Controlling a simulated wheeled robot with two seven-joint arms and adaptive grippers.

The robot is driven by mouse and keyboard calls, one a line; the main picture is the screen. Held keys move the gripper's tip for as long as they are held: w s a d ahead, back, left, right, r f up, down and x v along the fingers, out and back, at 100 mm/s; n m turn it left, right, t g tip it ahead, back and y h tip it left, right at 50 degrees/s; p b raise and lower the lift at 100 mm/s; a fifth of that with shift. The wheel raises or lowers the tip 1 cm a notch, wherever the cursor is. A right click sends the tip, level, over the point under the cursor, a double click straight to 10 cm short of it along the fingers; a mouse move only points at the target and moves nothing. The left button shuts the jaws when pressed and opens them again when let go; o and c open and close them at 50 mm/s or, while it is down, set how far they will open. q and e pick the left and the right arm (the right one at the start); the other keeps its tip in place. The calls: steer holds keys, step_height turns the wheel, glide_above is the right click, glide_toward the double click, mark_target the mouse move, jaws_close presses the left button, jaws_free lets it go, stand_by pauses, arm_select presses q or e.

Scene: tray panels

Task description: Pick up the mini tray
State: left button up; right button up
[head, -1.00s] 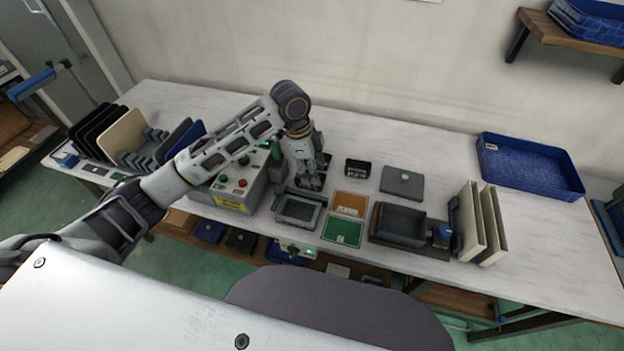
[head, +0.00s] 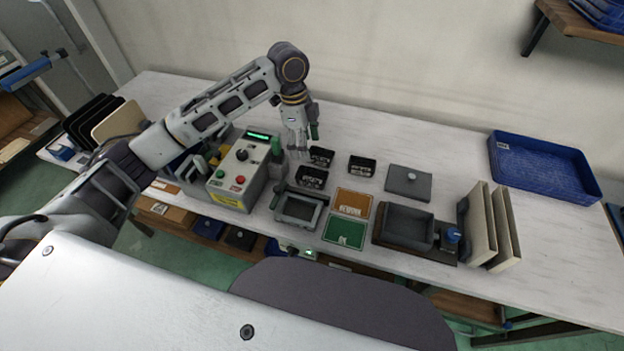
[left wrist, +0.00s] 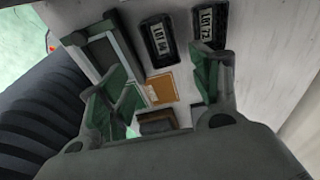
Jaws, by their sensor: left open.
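Small black mini trays with white lot labels stand on the white bench in the head view: one at the back (head: 321,157), one in front of it (head: 312,178) and one to the right (head: 361,165). My left gripper (head: 297,150) is above the bench, just left of the back tray. In the left wrist view my left gripper (left wrist: 165,62) is open and empty, with green pads. Two labelled black trays show there, one roughly between the fingers (left wrist: 160,38) and one near the right finger (left wrist: 209,24). My right gripper is out of view.
A control box (head: 238,175) with buttons stands left of the trays. A grey framed fixture (head: 299,209), an orange card (head: 352,204) and a green card (head: 345,231) lie in front. A dark open bin (head: 408,226), a grey lid (head: 408,182) and a blue crate (head: 545,170) are right.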

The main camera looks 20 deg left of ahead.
arm_select(q)
steer(key=shift+f, duration=0.1)
glide_toward(312, 176)
steer(key=shift+s+d+f, duration=0.75)
steer(key=shift+s+f, duration=0.2)
steer(key=shift+s, duration=0.05)
steer(key=shift+w+d+f+b, duration=0.1)
steer(key=shift+f+b, duration=0.05)
steer(key=shift+f, duration=0.95)
steer(key=shift+w+d+f+b, duration=0.1)
steer(key=shift+d+f+b, duration=0.05)
steer(key=shift+f, duration=1)
steer(key=shift+s+f, duration=0.1)
steer(key=shift+f, duration=0.2)
steer(key=shift+f+p, duration=0.25)
steer(key=shift+p, duration=0.25)
steer(key=c, duration=0.8)
